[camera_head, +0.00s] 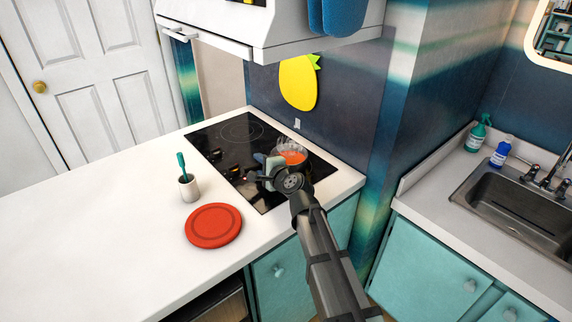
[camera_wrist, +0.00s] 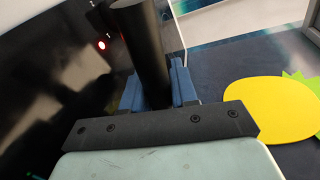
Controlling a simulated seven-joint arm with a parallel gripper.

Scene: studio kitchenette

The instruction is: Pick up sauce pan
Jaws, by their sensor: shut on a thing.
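The sauce pan (camera_head: 293,157) is on or just above the black cooktop, at its right side. Its inside looks orange-red, and my arm partly covers it. My gripper (camera_head: 270,168) is at the pan's near left side. In the wrist view, the blue fingers of my gripper (camera_wrist: 157,88) are shut on the pan's thick black handle (camera_wrist: 140,40), one finger on each side. The pan's body is not clearly visible in the wrist view. I cannot tell whether the pan's base touches the cooktop.
The black cooktop (camera_head: 222,150) is set in a white counter (camera_head: 120,240). A red plate (camera_head: 213,226) and a cup (camera_head: 189,188) with a teal utensil stand left of my arm. A range hood (camera_head: 262,32) hangs above. A wall with a yellow pineapple decoration (camera_head: 298,84) stands behind.

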